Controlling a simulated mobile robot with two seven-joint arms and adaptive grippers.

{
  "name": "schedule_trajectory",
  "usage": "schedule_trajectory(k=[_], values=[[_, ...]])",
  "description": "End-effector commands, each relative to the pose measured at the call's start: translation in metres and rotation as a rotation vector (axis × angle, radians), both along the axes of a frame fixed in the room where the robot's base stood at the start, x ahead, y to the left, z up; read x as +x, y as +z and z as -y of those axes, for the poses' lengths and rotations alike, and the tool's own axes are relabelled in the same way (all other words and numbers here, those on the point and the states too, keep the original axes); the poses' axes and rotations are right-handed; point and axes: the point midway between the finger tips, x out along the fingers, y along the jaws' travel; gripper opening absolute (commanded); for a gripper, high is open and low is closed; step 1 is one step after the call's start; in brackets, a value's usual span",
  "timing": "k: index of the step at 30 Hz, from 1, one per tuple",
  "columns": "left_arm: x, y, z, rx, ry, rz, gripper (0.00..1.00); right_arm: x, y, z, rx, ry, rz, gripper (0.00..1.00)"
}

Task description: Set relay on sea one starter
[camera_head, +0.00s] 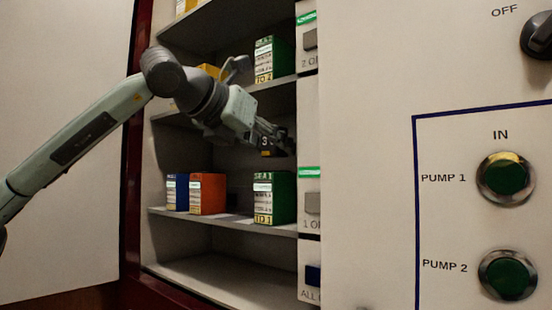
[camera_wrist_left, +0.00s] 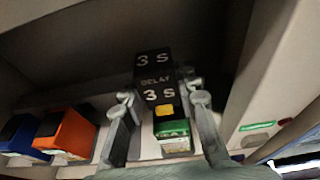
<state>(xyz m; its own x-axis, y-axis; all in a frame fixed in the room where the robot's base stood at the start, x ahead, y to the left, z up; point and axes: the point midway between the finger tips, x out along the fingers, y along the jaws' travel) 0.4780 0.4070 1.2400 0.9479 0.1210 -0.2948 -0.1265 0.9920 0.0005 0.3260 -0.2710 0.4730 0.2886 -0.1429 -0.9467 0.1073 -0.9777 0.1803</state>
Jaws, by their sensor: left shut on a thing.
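The black relay (camera_head: 268,149), marked with a 3, is in the jaws of my left gripper (camera_head: 280,134) inside the cabinet. In the left wrist view the relay (camera_wrist_left: 155,75) reads "3 S DELAY" and has a yellow patch at its lower end. My left gripper (camera_wrist_left: 160,118) is shut on it, one finger on each side. The green sea one starter (camera_head: 284,198), labelled SEA 1 and TD 1, stands on the shelf below, with a visible gap under the relay in the head view. In the wrist view the green starter (camera_wrist_left: 173,135) shows just beyond the relay's lower end. My right gripper is out of view.
An orange box (camera_head: 208,194) and a blue box (camera_head: 178,191) stand left on the same shelf (camera_head: 160,212). Another green starter (camera_head: 274,60), SEA 2, and a yellow box (camera_head: 210,71) are on the shelf above. The panel with pump buttons (camera_head: 505,177) borders the opening on the right.

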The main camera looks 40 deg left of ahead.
Motion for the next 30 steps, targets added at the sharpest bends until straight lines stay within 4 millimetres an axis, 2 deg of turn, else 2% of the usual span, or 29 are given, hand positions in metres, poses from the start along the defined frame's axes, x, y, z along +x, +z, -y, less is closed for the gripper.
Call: schedule_trajectory(k=[2,5,9,17,18,21,23,30], values=[[0.0,-0.014,0.0,-0.003,-0.003,0.0,0.0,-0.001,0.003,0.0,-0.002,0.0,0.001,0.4],[0.003,-0.02,0.002,-0.002,0.0,-0.001,0.0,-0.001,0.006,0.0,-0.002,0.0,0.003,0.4],[0.003,-0.021,0.002,-0.001,0.002,0.001,0.0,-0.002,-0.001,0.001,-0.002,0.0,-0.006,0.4],[0.003,-0.023,0.001,-0.001,0.002,0.001,0.0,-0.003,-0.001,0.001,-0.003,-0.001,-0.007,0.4],[0.003,-0.023,0.002,-0.001,0.001,0.0,0.31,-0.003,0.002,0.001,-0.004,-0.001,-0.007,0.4],[0.003,-0.023,0.001,-0.001,0.001,0.0,0.43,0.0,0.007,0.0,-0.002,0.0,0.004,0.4],[0.003,-0.023,0.001,-0.001,0.001,0.0,0.5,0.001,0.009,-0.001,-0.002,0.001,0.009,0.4],[0.003,-0.023,0.001,-0.001,0.001,0.0,0.5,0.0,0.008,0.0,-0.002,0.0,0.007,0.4]])
